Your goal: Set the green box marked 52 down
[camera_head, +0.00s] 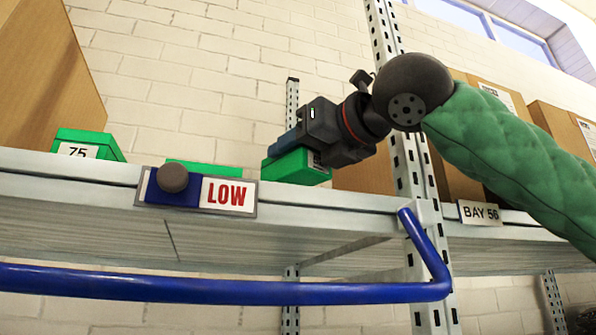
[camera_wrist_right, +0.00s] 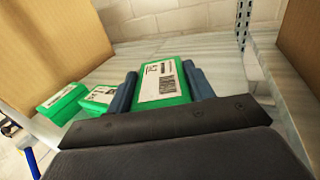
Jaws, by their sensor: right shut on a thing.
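A green box (camera_head: 296,168) is between the fingers of my right gripper (camera_head: 288,147), at the upper shelf's front edge. In the right wrist view the green box (camera_wrist_right: 172,98) has a white label with a barcode on top, and a blue finger lies along each side. I cannot read a 52 on it. The gripper is shut on this box. I cannot tell whether its underside touches the shelf (camera_head: 330,197). My left gripper is out of view.
A green box marked 75 (camera_head: 88,144) and another green box (camera_head: 205,170) sit left on the shelf. Cardboard boxes (camera_head: 45,70) flank the space. A metal upright (camera_head: 412,180) stands right of the gripper. A blue rail (camera_head: 220,291) runs below the LOW sign (camera_head: 228,194).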

